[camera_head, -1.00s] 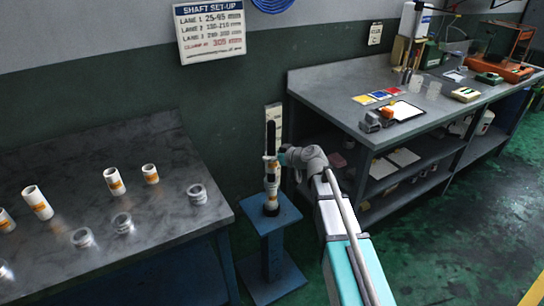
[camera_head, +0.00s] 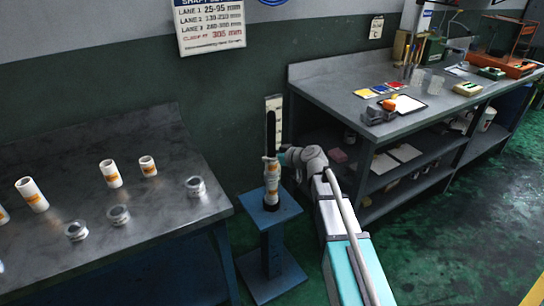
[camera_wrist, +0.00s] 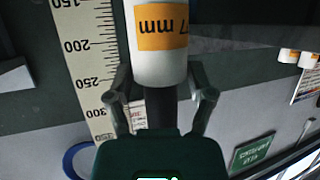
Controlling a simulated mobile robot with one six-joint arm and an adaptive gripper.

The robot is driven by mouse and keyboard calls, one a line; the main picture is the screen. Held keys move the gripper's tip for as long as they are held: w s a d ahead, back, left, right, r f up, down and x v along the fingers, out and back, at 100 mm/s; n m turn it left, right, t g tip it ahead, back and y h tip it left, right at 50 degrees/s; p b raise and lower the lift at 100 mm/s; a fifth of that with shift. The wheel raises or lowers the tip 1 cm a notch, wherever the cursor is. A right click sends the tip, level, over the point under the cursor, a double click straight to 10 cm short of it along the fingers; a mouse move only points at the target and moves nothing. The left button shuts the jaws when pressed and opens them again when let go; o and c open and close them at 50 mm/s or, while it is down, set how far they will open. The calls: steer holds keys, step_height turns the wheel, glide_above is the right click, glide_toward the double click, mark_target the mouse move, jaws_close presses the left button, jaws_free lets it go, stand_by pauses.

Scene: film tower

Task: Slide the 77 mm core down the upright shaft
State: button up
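The upright dark shaft (camera_head: 271,125) stands on a blue pedestal (camera_head: 250,212). The white 77 mm core (camera_wrist: 157,65) is around the shaft; its orange label is partly cut off in the wrist view and upside down, with "7 mm" readable. In the head view the core (camera_head: 271,178) sits low on the shaft, with white and orange directly below it. My gripper (camera_wrist: 160,80) has a finger on each side of the core's end, seemingly closed on it. The dark shaft comes out of that end towards my palm. The exact finger contact is hard to see.
A ruled scale (camera_wrist: 85,60) stands beside the shaft. The left bench (camera_head: 150,225) holds several white cores (camera_head: 111,173) and metal rings (camera_head: 196,187). A grey workbench (camera_head: 340,90) with cards and tools stands to the right. Green floor is open in front of it.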

steer(key=shift+o, duration=1.3)
steer(key=shift+r, duration=0.1)
step_height(320, 180, up, 19)
steer(key=p, duration=1.9)
steer(key=shift+r+p, duration=0.2)
steer(key=shift+p, duration=0.1)
steer(key=s+d+f+m+g+h+p, duration=0.1)
steer(key=s+d+f+m+g+h, duration=0.1)
steer(key=s+d, duration=0.5)
steer(key=s+d+f+m+g+h, duration=0.3)
steer(key=s+d+f+m+h, duration=0.1)
steer(key=s+d, duration=0.4)
steer(key=s+d+f+m+g+h+p, duration=0.1)
steer(key=s+d+f+m+g+h, duration=0.2)
steer(key=s+d, duration=0.5)
steer(key=s+m+h, duration=0.1)
steer(key=s, duration=0.2)
steer(key=shift+m+h+p, duration=0.3)
steer(key=shift+h, duration=0.1)
steer(key=shift+w, duration=0.1)
